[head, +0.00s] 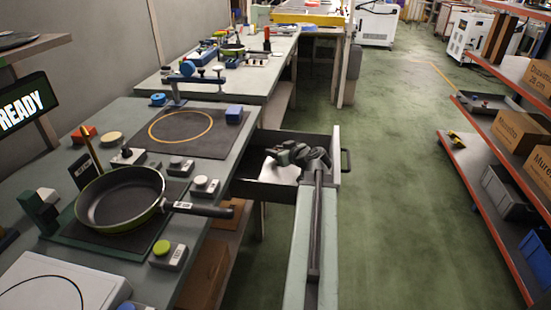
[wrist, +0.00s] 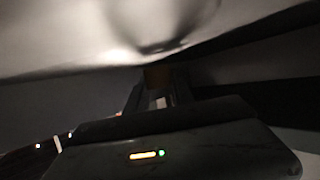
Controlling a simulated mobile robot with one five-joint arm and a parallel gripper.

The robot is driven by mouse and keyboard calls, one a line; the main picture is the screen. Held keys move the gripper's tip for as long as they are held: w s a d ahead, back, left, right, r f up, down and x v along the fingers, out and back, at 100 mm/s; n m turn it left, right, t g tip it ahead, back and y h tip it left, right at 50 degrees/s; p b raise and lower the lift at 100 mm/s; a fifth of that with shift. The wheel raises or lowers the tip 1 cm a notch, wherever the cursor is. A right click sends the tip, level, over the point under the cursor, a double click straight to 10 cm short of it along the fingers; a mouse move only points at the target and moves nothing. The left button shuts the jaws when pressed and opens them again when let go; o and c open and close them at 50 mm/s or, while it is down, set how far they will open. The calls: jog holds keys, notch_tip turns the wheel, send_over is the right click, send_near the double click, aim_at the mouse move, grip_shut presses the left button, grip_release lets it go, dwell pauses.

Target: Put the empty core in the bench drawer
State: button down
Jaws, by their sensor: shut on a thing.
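The bench drawer (head: 336,158) stands pulled open from the bench's right side, its dark inside showing in the head view. My gripper (head: 278,156) is over or inside the open drawer. In the wrist view, my gripper (wrist: 155,88) is shut on a small brownish thing (wrist: 157,76), probably the empty core. That view is dark, and most of the thing is hidden. I cannot make out the core in the head view, where my gripper and arm cover part of the drawer. A pale surface fills the top of the wrist view, close to the gripper.
A black pan (head: 118,197) sits on the bench at left, its handle pointing right. A shelf with boxes (head: 522,132) stands at right. The green floor between is clear.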

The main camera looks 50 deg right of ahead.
jog(key=shift+f+b, duration=0.5)
jog(key=shift+b, duration=0.05)
jog(key=c, duration=1.1)
grip_release()
jog(key=shift+r, duration=0.15)
